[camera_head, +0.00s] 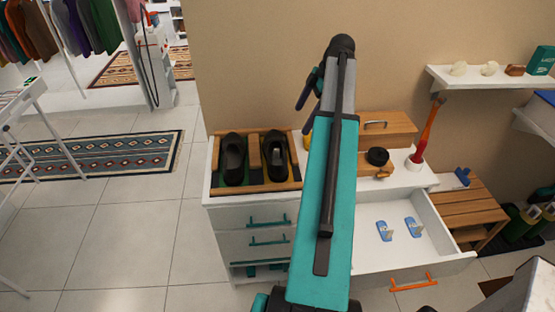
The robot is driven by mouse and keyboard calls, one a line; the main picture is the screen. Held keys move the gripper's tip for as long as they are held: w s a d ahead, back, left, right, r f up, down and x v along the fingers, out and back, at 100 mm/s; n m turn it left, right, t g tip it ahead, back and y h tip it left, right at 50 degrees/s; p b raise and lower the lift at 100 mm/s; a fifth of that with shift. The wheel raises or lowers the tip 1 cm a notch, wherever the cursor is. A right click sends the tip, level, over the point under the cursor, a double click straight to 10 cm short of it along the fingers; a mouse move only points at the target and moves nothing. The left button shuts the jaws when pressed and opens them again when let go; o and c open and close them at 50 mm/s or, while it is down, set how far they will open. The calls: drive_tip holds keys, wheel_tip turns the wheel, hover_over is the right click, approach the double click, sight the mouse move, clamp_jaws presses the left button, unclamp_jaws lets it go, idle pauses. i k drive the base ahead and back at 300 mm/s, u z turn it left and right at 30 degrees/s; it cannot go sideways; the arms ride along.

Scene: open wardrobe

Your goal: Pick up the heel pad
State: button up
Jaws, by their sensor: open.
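Two small blue pieces with pale parts, the left one (384,231) and the right one (414,227), lie apart in an open white drawer (449,230); they look like heel pads, but are too small to be sure. My gripper (305,100) shows in part beyond the raised teal arm, left of its far end. It is open, with nothing seen in it, above and to the left of the drawer. My arm hides part of the cabinet and the drawer's left side.
A wooden tray (297,183) with two dark shoes stands on the white cabinet (222,215). A black round tin (377,156) and a red-handled tool (427,130) stand to the right. A slatted wooden bench (465,205) is beside the drawer.

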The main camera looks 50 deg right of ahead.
sight(276, 161)
drive_tip(key=k, duration=1)
